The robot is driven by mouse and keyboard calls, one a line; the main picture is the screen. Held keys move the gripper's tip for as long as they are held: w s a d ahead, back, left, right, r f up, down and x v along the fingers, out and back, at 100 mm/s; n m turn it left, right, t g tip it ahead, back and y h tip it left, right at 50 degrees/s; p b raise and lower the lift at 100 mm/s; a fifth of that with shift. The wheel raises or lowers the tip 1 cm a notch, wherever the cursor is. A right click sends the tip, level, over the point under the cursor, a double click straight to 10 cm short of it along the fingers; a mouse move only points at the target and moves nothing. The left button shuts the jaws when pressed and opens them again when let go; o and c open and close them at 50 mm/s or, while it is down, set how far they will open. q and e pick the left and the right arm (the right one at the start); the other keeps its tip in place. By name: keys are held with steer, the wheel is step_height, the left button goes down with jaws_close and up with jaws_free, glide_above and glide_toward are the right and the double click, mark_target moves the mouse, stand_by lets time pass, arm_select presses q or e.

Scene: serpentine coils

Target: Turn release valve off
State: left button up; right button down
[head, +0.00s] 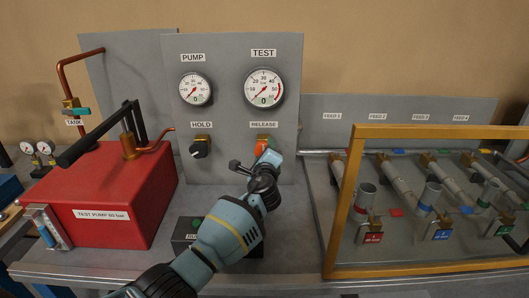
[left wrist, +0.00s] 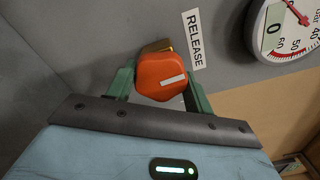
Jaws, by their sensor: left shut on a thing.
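The release valve's orange knob (head: 262,145) sits on a brass fitting on the grey panel, under the RELEASE label (head: 264,125). In the left wrist view the orange knob (left wrist: 161,77) has a white bar mark that lies nearly level in that picture. My left gripper (head: 268,158) is at the knob, its green fingers (left wrist: 158,88) on either side of it, shut on it. In the head view the gripper hides part of the knob. My right gripper is not in view.
A black HOLD knob (head: 200,147) is left of the release valve. PUMP gauge (head: 195,89) and TEST gauge (head: 264,88) are above; both needles seem near zero. A red test pump (head: 115,190) stands left. A yellow frame (head: 345,200) stands right, before several pipes.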

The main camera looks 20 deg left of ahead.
arm_select(q)
steer(key=shift+r+m, duration=0.1)
steer(key=shift+m, duration=0.4)
steer(key=o, duration=1)
steer(key=shift+s, duration=0.1)
steer(key=shift+v, duration=3.8)
